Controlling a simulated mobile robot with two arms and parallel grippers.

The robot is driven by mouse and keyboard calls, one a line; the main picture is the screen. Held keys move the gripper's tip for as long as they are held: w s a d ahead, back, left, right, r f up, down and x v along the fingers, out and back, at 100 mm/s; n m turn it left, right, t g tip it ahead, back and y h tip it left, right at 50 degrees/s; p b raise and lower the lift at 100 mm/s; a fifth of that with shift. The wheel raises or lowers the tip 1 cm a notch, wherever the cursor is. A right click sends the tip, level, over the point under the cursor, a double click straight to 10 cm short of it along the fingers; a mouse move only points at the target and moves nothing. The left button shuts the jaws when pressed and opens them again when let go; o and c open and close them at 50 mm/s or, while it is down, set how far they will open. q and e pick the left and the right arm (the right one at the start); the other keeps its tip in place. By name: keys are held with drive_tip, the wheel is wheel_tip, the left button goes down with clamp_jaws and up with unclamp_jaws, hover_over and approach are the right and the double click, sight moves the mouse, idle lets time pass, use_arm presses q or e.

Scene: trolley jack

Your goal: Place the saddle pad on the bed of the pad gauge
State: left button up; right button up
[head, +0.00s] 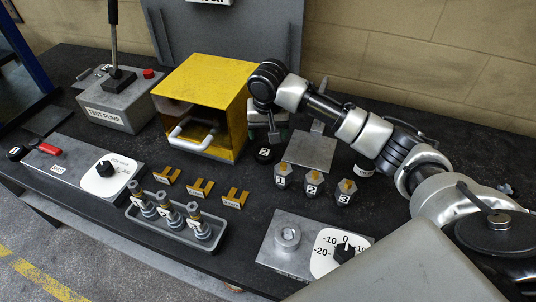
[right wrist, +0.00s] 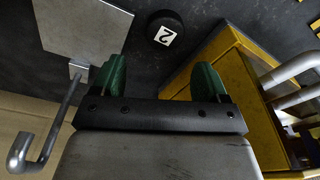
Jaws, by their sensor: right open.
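A round black pad (head: 264,155) with a white label reading 2, which looks like a saddle pad, lies on the dark bench in front of the yellow box's right side. It also shows in the right wrist view (right wrist: 166,28), beyond my fingertips. My right gripper (head: 273,134) is above and just behind it; in the right wrist view its green fingers (right wrist: 160,80) are apart with nothing between them. A grey block (head: 287,238) with a round raised seat and a -20 to +10 dial stands at the front; it may be the pad gauge. My left gripper is not in view.
The yellow box (head: 203,72) stands close left of my right gripper. A grey plate (head: 311,150) lies to its right. Several numbered weights (head: 312,186), yellow forks (head: 200,187) and a tray of plungers (head: 130,211) stand in front. Another black pad (head: 17,153) is far left.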

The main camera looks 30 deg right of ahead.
sight(265, 151)
drive_tip(key=f, duration=0.1)
drive_tip(key=w+f, duration=0.1)
drive_tip(key=f, duration=0.2)
drive_tip(key=shift+w+a, duration=0.15)
drive_tip(key=shift+a, duration=0.1)
drive_tip(key=shift+d+f, duration=0.1)
drive_tip(key=shift+f, duration=0.05)
drive_tip(key=shift+f+p, duration=0.3)
drive_tip(key=shift+p, duration=0.05)
drive_tip(key=f, duration=0.3)
drive_tip(key=shift+w+f+p, duration=0.2)
drive_tip(key=shift+f+p, duration=0.15)
drive_tip(key=shift+f, duration=0.3)
drive_tip(key=shift+d, duration=0.1)
drive_tip(key=shift+c, duration=0.4)
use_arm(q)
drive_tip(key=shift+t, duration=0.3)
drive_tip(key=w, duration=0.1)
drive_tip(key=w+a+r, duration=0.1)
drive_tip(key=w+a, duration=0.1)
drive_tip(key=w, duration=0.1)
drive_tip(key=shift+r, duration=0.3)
use_arm(e)
drive_tip(key=c, duration=0.7)
